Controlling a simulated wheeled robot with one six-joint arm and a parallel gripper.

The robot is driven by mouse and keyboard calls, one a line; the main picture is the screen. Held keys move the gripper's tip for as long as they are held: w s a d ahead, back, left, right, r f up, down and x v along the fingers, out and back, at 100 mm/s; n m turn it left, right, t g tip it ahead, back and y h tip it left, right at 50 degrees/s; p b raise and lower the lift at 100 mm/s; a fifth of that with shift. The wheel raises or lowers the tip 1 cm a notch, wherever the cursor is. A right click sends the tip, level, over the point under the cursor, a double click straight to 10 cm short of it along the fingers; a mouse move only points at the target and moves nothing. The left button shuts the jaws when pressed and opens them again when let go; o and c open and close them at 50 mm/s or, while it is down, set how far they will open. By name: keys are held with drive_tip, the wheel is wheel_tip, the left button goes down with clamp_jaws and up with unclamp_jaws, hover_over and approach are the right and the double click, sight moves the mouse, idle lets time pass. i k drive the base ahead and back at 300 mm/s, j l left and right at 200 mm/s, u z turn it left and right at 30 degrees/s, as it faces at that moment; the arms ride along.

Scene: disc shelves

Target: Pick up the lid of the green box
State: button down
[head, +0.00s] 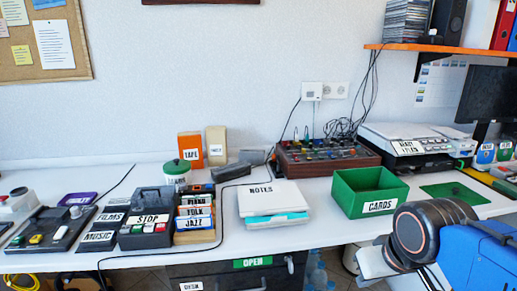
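The green box (350,200) labelled CARDS stands open on the right half of the white table, with its inside showing. A flat green lid (470,196) with a small dark knob lies on the table just right of the box, apart from it. My arm, blue with a black and orange-ringed joint, fills the lower right corner in front of the lid and box. My gripper's fingers do not show, so I cannot see what they hold. A white jar (177,181) with a green top stands farther left.
A white printer (415,146) and a mixer with knobs (325,158) stand behind the box. White NOTES trays (272,203) stand left of it. A STOP device (145,225) and label blocks crowd the left. An orange shelf (440,48) overhangs the back right. Bare table lies between the NOTES trays and the box.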

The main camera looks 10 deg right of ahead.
sight(455, 189)
drive_tip(key=i+z, duration=0.15)
drive_tip(key=z, duration=0.45)
drive_tip(key=k+z, duration=0.15)
drive_tip(key=z, duration=0.55)
drive_tip(key=i+l, duration=0.25)
drive_tip(key=i+u, duration=0.2)
drive_tip(key=u, duration=0.15)
drive_tip(key=i+l+u, duration=0.15)
drive_tip(key=u, duration=0.2)
